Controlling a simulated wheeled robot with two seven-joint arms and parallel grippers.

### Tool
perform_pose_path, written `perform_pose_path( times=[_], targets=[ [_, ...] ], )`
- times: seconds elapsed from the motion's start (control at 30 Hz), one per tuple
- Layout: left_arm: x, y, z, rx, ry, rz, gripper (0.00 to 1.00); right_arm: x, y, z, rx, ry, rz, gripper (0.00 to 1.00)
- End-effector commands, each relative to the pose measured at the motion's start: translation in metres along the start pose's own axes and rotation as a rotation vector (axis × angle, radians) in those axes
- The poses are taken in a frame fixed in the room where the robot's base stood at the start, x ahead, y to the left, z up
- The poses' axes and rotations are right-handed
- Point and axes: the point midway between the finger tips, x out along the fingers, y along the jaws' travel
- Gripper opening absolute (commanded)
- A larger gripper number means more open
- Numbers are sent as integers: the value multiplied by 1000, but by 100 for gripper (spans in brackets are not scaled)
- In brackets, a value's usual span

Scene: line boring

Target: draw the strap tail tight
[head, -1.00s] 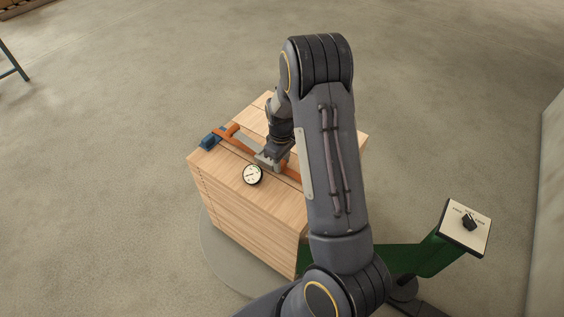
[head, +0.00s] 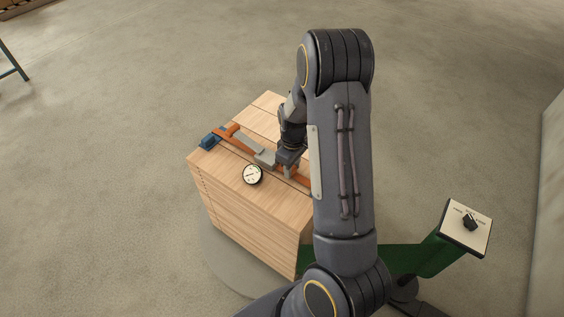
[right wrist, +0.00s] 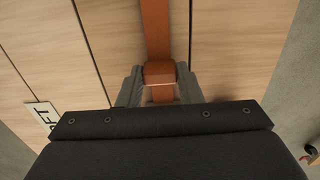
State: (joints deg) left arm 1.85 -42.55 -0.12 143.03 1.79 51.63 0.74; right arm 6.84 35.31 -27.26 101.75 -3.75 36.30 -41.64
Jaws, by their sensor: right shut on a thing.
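An orange strap (head: 236,143) lies across the top of a stacked wooden block (head: 232,176). A grey buckle (head: 265,158) sits on the strap near the middle, and a blue piece (head: 210,141) is at the strap's left end. My right gripper (head: 287,168) is low over the block, just right of the buckle. In the right wrist view its two grey fingers (right wrist: 160,88) are shut on the orange strap tail (right wrist: 158,72), one finger on each side. My arm hides the strap's right part in the head view. My left gripper is not in view.
A green stand (head: 425,257) with a knob panel (head: 467,226) stands at the right. The block rests on a round grey base (head: 225,270).

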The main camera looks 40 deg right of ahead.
Motion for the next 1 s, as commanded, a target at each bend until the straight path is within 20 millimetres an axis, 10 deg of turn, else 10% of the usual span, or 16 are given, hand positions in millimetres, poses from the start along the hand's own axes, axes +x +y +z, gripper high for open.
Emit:
perform_pose_path(
  times=[0.57,0.6,0.73,1.0],
  targets=[
    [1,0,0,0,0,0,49,1,1,9,3,-3,0,5],
    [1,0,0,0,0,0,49,0,1,9,2,-3,0,36],
    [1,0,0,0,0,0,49,0,0,8,1,-2,0,53],
    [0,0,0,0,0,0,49,0,0,8,0,-1,0,55]
  ],
)
